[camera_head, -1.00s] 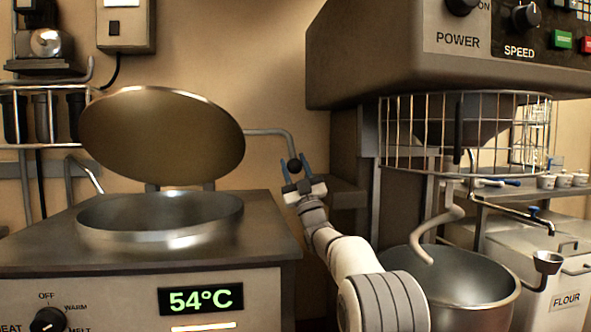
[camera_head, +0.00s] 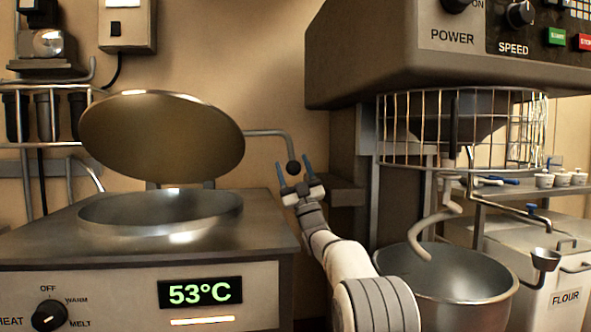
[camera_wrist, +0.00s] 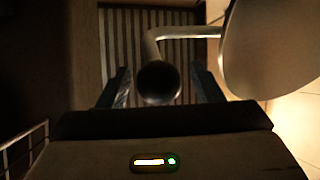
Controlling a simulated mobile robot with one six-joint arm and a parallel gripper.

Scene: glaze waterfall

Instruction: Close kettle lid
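The kettle (camera_head: 250,224) is at the left in the head view, its round opening (camera_head: 122,229) uncovered. Its brown round lid (camera_head: 165,140) stands tilted up and open above the opening. A bent bar handle (camera_head: 268,133) runs right from the lid and ends in a dark ball knob (camera_head: 293,168). My gripper (camera_head: 295,172) is open just at the knob. In the wrist view the knob (camera_wrist: 158,82) lies between my two fingers (camera_wrist: 160,88), with gaps on both sides. The lid's edge (camera_wrist: 265,50) shows at the right there.
A mixer (camera_head: 415,60) with a wire guard (camera_head: 400,130) and a steel bowl (camera_head: 455,272) stands to the right of my arm. A flour bin (camera_head: 540,265) is beyond it. The kettle's front has a knob and a display reading 53°C (camera_head: 200,292).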

